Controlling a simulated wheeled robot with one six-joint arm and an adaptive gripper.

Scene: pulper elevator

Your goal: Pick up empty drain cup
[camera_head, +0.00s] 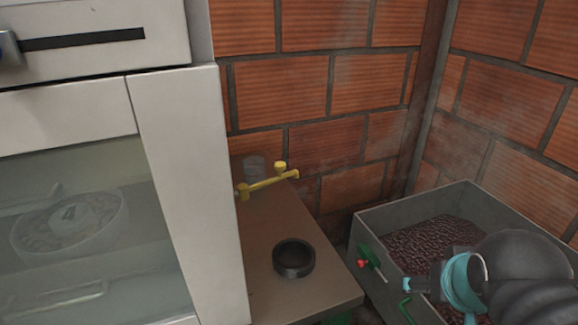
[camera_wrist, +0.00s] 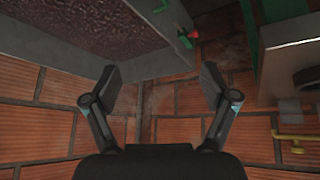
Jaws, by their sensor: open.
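A dark, round, open-topped cup (camera_head: 294,258) stands upright on a brown-grey table (camera_head: 325,290) in the head view, near the table's front right. Its inside looks dark and empty. A small translucent cup (camera_head: 254,168) stands at the table's back, behind a yellow tap pipe (camera_head: 268,184); I cannot tell which cup is the drain cup. My gripper (camera_wrist: 160,78) is open with nothing between its fingers. In the head view, my arm is at the lower right, over the bin and apart from the table. The dark cup shows partly at the wrist view's right edge (camera_wrist: 309,80).
A grey metal bin (camera_head: 480,196) of dark red beans stands right of the table. A white cabinet with a glass front (camera_head: 180,150) borders the table's left. Brick walls (camera_head: 345,140) close the back and right.

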